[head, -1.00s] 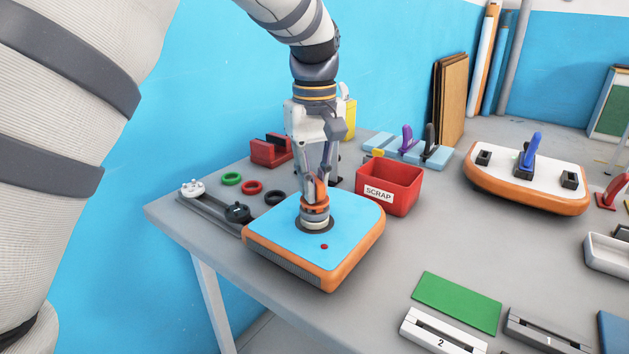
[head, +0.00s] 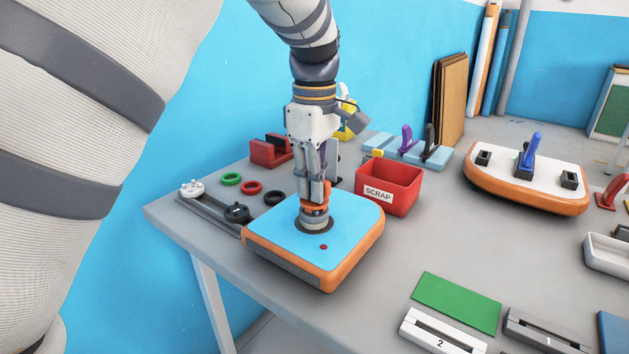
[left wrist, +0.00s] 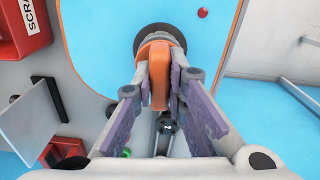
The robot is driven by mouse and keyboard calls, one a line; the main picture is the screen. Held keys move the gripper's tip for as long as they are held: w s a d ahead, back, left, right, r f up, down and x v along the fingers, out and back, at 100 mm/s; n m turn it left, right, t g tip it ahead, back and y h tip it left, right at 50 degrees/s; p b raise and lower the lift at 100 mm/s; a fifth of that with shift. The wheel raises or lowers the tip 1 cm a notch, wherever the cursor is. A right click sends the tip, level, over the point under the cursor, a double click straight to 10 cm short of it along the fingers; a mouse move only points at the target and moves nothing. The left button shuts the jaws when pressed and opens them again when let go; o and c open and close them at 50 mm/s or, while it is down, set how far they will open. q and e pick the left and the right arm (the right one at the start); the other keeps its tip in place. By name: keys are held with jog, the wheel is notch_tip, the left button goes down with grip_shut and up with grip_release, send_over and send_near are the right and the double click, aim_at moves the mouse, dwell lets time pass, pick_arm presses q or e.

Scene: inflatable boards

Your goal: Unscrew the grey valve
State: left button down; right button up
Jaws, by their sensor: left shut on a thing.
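The blue-topped board with orange sides (head: 350,215) lies flat on the table in the head view. The grey valve (head: 316,223) stands in a dark ring near the middle of its top. An upright orange tool (head: 315,208) sits on the valve; its upper part shows between my fingers in the left wrist view (left wrist: 159,75). My left gripper (head: 314,188) points straight down and is shut on this orange tool. The fingers hide part of the tool, and the tool hides part of the valve. My right gripper is not in view.
A red scrap bin (head: 389,187) stands close behind the board to the right. Black, red and green rings (head: 251,187) and a grey rack (head: 213,203) lie to the left. A second board (head: 530,182) is farther right. The table between the boards is mostly clear.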

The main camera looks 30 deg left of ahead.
pick_arm(q)
jog(key=shift+r, duration=2.5)
